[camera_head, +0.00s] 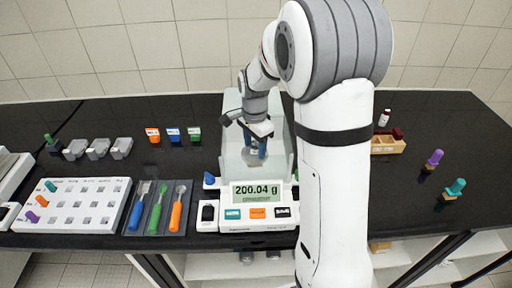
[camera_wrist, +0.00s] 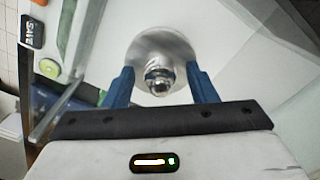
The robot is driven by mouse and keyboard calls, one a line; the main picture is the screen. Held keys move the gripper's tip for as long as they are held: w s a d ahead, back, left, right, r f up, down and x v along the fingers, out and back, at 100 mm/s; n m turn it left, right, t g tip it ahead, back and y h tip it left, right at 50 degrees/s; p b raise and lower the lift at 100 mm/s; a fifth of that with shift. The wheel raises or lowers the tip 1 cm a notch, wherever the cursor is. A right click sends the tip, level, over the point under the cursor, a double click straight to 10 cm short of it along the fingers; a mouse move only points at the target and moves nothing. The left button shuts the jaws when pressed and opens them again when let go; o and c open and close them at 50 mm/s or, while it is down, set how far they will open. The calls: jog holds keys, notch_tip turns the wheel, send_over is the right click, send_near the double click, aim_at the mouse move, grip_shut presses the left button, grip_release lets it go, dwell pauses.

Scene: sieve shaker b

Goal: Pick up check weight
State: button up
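The check weight (camera_wrist: 158,80) is a small shiny metal piece with a round knob. In the wrist view it stands on the round metal pan (camera_wrist: 150,46) of the balance. My gripper (camera_wrist: 161,84) is open, with its blue fingers on either side of the weight and gaps visible on both sides. In the head view my gripper (camera_head: 256,152) reaches down inside the clear-walled chamber of the balance (camera_head: 203,242); the weight is mostly hidden there. The balance display (camera_head: 257,191) reads 200.04 g.
The clear chamber walls (camera_head: 228,155) stand close around my gripper. A white rack (camera_head: 65,190) and a tool tray (camera_head: 133,224) are at left. Small coloured blocks (camera_head: 173,134) stand behind. A wooden holder (camera_head: 386,149) and coloured-top items (camera_head: 433,159) are at right.

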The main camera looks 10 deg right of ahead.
grip_shut()
dwell(0.3)
jog(key=shift+r, duration=0.1)
